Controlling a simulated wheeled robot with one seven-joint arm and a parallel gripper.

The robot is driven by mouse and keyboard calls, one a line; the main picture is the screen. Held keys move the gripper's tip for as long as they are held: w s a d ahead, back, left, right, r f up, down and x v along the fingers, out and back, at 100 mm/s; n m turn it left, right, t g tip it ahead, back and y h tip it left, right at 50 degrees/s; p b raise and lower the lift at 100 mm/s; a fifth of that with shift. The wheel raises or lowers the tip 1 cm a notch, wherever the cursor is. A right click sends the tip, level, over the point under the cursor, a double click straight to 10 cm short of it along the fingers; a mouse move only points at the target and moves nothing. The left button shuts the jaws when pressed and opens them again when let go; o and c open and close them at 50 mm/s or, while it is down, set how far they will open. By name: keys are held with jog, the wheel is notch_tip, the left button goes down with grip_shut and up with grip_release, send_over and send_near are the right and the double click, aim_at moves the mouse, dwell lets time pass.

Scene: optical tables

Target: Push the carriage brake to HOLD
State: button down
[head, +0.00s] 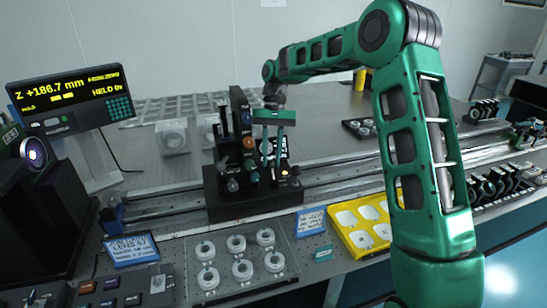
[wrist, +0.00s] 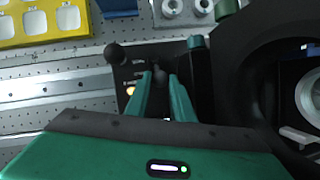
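The black carriage (head: 222,181) stands on the rail, with several small knobs on it. My gripper (head: 272,158) points down at the right part of the carriage. In the wrist view the green fingers of my gripper (wrist: 161,78) are apart, with a dark rounded knob (wrist: 160,71) at or between their tips; contact cannot be told. An amber light (wrist: 130,91) glows on the carriage panel beside the fingers; it also shows in the head view (head: 284,173). A black ball knob (wrist: 116,53) stands at the panel's corner. Which part is the brake lever is unclear, and its HOLD marking is not readable.
A display (head: 72,96) at left reads Z +186.7 mm, with text like HELD. The long rail (head: 345,183) crosses the table. In front are a clear tray (head: 238,262) of rings and a yellow tray (head: 365,225). A tall black mount (head: 238,110) stands close left of my gripper.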

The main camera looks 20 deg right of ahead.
aim_at(279, 193)
jog(key=shift+d, duration=0.25)
jog(key=shift+s+a+r, duration=0.1)
jog(key=shift+s+r+t, duration=0.3)
jog(key=shift+s+t, duration=0.4)
jog(key=shift+t, duration=0.5)
jog(key=s+t, duration=0.1)
jog(key=t, duration=0.1)
jog(key=s+t, duration=0.2)
jog(key=shift+a+r, duration=0.1)
jog(key=s+t, duration=0.1)
jog(key=s+f+t, duration=0.1)
jog(key=t, duration=0.1)
jog(key=shift+s+a+n+t, duration=0.1)
jog(key=shift+s+n+t, duration=0.2)
jog(key=shift+n, duration=0.1)
jog(key=shift+s+f+t, duration=0.3)
jog(key=shift+s+t, duration=0.25)
jog(key=shift+t, duration=0.45)
jog(key=c, duration=1.8)
grip_release()
jog(key=shift+f, duration=0.1)
